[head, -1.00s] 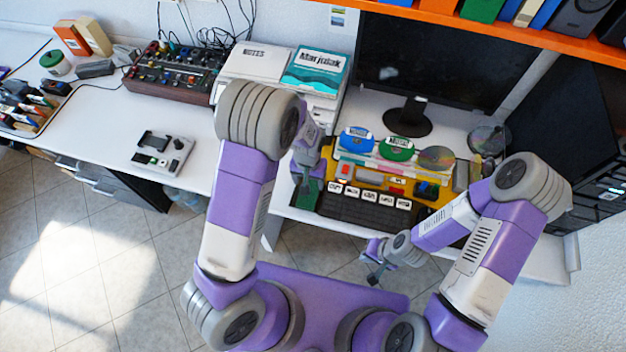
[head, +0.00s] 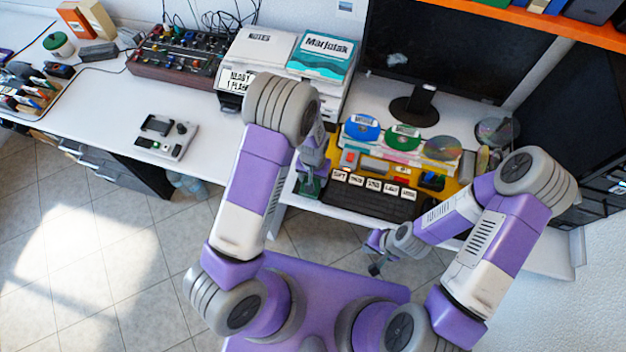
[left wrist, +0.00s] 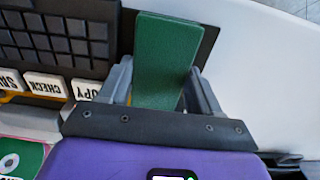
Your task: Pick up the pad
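The pad (left wrist: 165,55) is a green block in the left wrist view, between the fingers of my left gripper (left wrist: 160,85). The fingers lie close against its two sides, so the gripper looks shut on it. The pad's far end sticks out past the fingers, over a dark mat's edge. In the head view, the pad (head: 309,187) is a small green patch under my left gripper (head: 312,172), left of the keyboard, and partly covered. My right gripper (head: 377,267) hangs low in front of the desk, apart from everything; its fingers are too small to read.
The black keyboard (head: 372,200) with labelled white keys is just right of the pad. Discs on a clear stand (head: 402,150) are behind it. The monitor (head: 450,55) stands at the back. Stacked boxes (head: 322,55) are behind my left arm. Bare desk (head: 215,165) lies to the left.

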